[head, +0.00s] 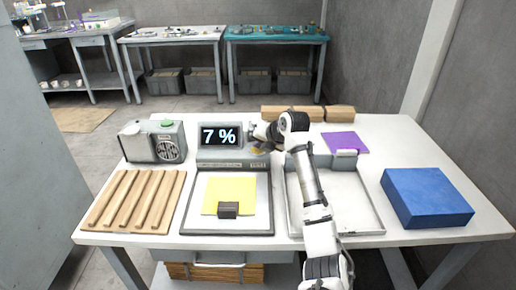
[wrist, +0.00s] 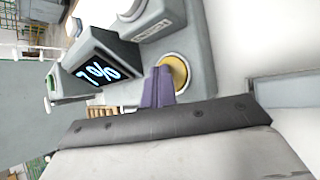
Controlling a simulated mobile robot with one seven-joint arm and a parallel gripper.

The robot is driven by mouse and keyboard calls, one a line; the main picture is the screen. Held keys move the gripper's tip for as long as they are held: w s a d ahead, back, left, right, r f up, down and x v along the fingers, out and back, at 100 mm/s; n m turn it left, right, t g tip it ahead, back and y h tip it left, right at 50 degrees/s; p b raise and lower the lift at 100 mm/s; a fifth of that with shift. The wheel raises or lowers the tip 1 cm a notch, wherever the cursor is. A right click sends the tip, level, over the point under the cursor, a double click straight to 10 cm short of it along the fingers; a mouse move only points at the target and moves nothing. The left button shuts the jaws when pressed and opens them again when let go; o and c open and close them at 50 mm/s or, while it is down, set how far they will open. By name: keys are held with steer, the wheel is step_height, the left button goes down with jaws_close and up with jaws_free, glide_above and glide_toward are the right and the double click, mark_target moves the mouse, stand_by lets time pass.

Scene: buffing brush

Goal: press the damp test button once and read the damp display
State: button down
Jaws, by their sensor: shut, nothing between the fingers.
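In the wrist view the display (wrist: 97,72) shows the same reading, tilted. A round yellow button (wrist: 174,70) in a pale ring sits on the grey housing beside it. My gripper (wrist: 160,72) is shut and empty, its fingertips overlapping the button's left part in the wrist view. I cannot tell whether they touch it. In the head view my gripper (head: 260,146) is just right of the display, and it partly hides the button.
A yellow sheet (head: 235,190) with a dark block (head: 228,210) lies on the left plate. A grey speaker box (head: 153,142) with a green top button and wooden strips (head: 135,200) are at left. A white tray (head: 362,210), purple sheet (head: 338,142) and blue box (head: 426,196) are at right.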

mark_target(260, 151)
steer(key=shift+r+p, duration=0.4)
steer(key=shift+r, duration=0.5)
steer(key=shift+r, duration=0.1)
steer(key=shift+r+p, duration=1.3)
steer(key=shift+r, duration=1.15)
